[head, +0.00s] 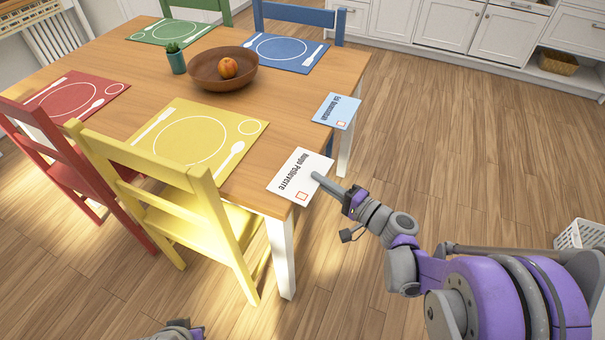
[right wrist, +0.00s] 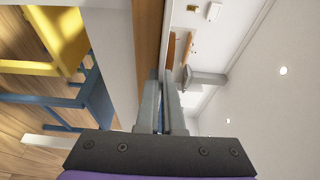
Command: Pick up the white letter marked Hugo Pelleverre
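The white letter (head: 284,183), marked Hugo Pelleverre with a small red square, lies flat at the table's near right corner, its right side jutting past the edge. My right gripper (head: 317,177) is at that jutting side, its fingertips overlapping the letter in the head view. In the right wrist view the fingers (right wrist: 163,100) are close together with a narrow gap, beside the table edge. I cannot make out the letter between them. Only a small part of my left arm's end (head: 180,331) shows at the bottom of the head view; its fingers cannot be made out.
A blue letter (head: 337,111) juts over the same table edge farther back. The table (head: 262,180) holds placemats, a brown bowl (head: 206,72) with an orange fruit and a small plant (head: 176,60). A yellow chair (head: 190,205) stands at the near side. The floor on the right is mostly clear.

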